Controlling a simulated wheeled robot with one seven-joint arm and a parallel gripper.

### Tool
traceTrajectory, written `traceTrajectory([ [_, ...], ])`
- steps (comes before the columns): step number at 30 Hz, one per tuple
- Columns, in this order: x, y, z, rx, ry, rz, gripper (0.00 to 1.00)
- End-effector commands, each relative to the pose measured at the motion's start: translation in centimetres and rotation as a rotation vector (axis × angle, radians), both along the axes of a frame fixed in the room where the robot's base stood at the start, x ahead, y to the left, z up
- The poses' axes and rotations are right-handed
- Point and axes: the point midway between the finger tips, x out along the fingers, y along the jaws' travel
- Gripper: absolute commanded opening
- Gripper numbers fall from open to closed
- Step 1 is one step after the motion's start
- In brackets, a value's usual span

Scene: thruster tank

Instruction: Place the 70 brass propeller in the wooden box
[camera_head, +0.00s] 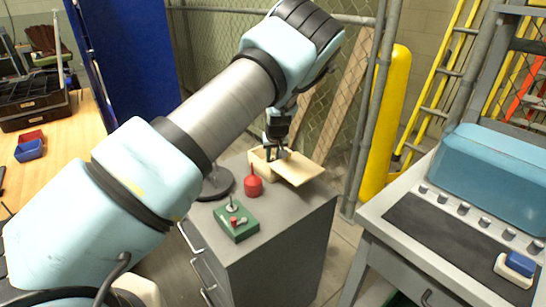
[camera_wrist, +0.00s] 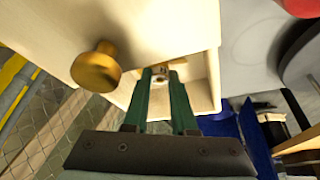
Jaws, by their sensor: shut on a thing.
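The pale wooden box (camera_head: 261,165) stands on the grey cabinet, with its flat lid (camera_head: 298,168) lying off to the right side and its inside partly uncovered. In the wrist view the lid (camera_wrist: 50,25) bears a round brass knob, and the open box (camera_wrist: 209,84) shows to its right. My gripper (camera_head: 278,152) is down at the box opening. In the wrist view its green fingers (camera_wrist: 161,74) are shut on a small brass piece (camera_wrist: 178,62), seemingly the brass propeller, mostly hidden by the fingers. Its size marking cannot be read.
A red container (camera_head: 253,187), a green control box (camera_head: 236,222) with a small lever, and a dark round base (camera_head: 216,184) stand close to the box on the cabinet (camera_head: 285,225). A wire fence is behind. A workbench with a blue-windowed tank (camera_head: 495,175) is at right.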

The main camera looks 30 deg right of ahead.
Motion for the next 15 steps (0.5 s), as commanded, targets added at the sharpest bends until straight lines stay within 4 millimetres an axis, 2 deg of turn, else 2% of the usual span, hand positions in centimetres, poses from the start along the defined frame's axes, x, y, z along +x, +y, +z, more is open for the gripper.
traceTrajectory([
  [3, 0.01, 0.01, -0.35, 0.000, 0.000, 0.001, 0.00],
  [4, 0.00, 0.00, -0.35, 0.000, 0.000, 0.001, 0.26],
  [9, -0.02, 0.02, -0.27, 0.000, 0.000, 0.000, 0.45],
  [12, -0.02, 0.02, -0.26, 0.000, 0.001, 0.000, 0.55],
  [15, -0.03, 0.01, -0.26, 0.000, 0.001, 0.000, 0.55],
])
